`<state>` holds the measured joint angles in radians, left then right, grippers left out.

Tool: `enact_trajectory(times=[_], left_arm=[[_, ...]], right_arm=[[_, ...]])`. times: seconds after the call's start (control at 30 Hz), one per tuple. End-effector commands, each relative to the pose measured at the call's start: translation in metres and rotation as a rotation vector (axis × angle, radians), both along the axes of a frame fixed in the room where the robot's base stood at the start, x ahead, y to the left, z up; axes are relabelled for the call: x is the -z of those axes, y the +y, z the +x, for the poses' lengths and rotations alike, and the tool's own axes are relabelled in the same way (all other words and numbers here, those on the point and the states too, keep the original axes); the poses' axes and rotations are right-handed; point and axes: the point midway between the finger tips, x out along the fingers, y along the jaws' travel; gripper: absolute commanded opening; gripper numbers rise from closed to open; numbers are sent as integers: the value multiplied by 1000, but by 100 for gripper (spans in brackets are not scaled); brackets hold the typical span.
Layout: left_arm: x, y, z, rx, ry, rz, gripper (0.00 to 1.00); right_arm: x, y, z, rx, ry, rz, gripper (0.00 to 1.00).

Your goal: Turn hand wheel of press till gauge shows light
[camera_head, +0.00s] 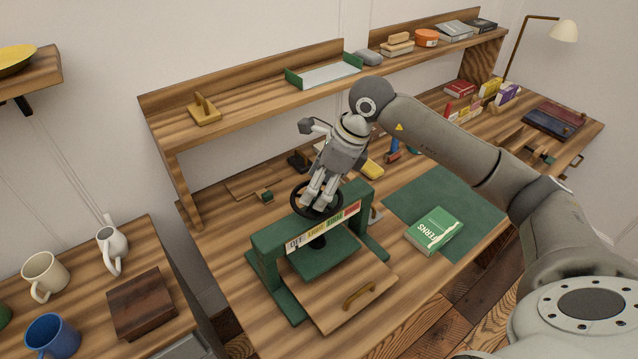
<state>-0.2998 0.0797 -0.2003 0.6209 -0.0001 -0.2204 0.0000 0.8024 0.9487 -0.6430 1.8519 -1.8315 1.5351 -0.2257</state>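The green press (265,244) stands on the wooden desk, with a dark hand wheel (296,203) on top of its crossbar. A gauge strip (325,228) runs along the crossbar's front, with white, yellow, green and red fields from left to right. Its lettering is too small to read surely, and I cannot make out where a pointer stands. The green press plate (322,263) is below the crossbar. My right gripper (318,198) points down at the wheel, its fingers over the hub area and overlapping the ring. Whether they grip it is unclear. My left gripper is out of view.
A wooden board with a brass handle (360,295) lies at the press's front. A green book (434,230) lies on a green mat (470,207) to the right. A raised shelf (250,97) runs behind. Mugs (45,275) stand on a side cabinet at left.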

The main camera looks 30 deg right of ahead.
Motion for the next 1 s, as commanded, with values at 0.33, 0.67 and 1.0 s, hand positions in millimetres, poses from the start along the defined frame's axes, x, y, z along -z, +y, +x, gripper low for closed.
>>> enact_trajectory(times=[0.33,0.67,1.0], left_arm=[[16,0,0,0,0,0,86],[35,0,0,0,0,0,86],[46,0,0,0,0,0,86]], right_arm=[[2,1,-1,168,-1,0,40],[2,2,-1,428,-4,1,40],[0,3,-1,621,-3,1,40]])
